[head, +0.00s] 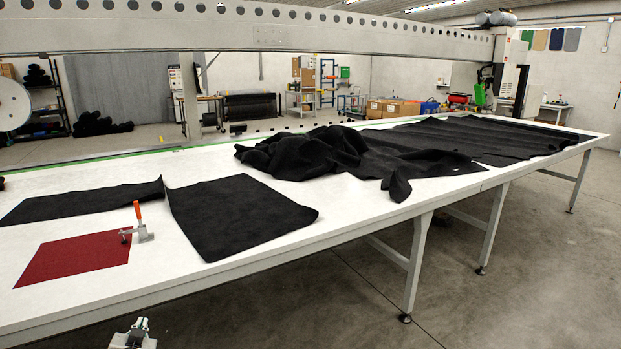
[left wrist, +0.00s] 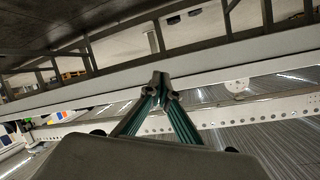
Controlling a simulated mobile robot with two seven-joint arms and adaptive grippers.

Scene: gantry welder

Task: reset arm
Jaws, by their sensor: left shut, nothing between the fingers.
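My left gripper (head: 138,324) shows at the bottom edge of the head view, in front of the near edge of the white table (head: 340,210) and apart from it. In the left wrist view the two green fingers of my left gripper (left wrist: 161,80) meet at their tips, with nothing between them. My right gripper is in neither view. The rest of my left arm is out of the head view.
On the table lie a red cloth square (head: 75,258), an orange-handled clamp (head: 138,222), a flat black piece (head: 235,215) and a crumpled black heap (head: 320,152). A long perforated beam (head: 250,33) spans above. The floor (head: 480,310) at right is clear.

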